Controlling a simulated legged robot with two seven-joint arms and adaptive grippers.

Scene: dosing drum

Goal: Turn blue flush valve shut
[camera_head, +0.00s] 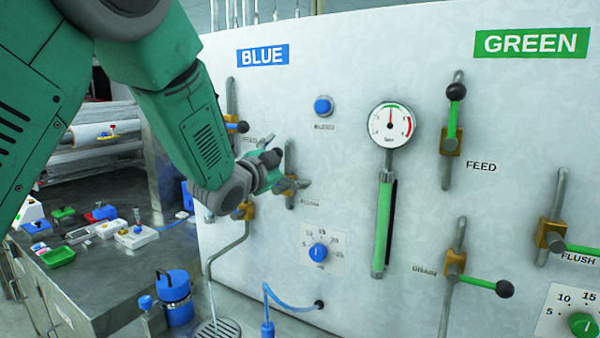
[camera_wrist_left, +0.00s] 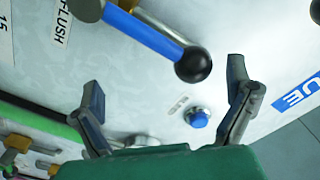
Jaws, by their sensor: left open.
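The blue flush valve's lever (camera_wrist_left: 150,32) shows in the left wrist view as a blue bar ending in a black ball knob (camera_wrist_left: 193,65), beside the FLUSH label. In the head view its brass body (camera_head: 284,185) on the grey pipe is partly covered by my gripper, and I cannot make out the lever there. My left gripper (camera_head: 276,162) is open in front of the BLUE side of the panel. In the left wrist view its two fingers (camera_wrist_left: 166,85) are spread and empty, with the ball knob just beyond the gap between them. My right gripper is not in view.
The blue button (camera_head: 323,106) and blue dial (camera_head: 318,252) are on the panel nearby. The GREEN side has a gauge (camera_head: 391,124) and green levers, including one at FEED (camera_head: 452,120). A bent pipe (camera_head: 228,252) hangs below my arm. A bench (camera_head: 105,268) with small items is at left.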

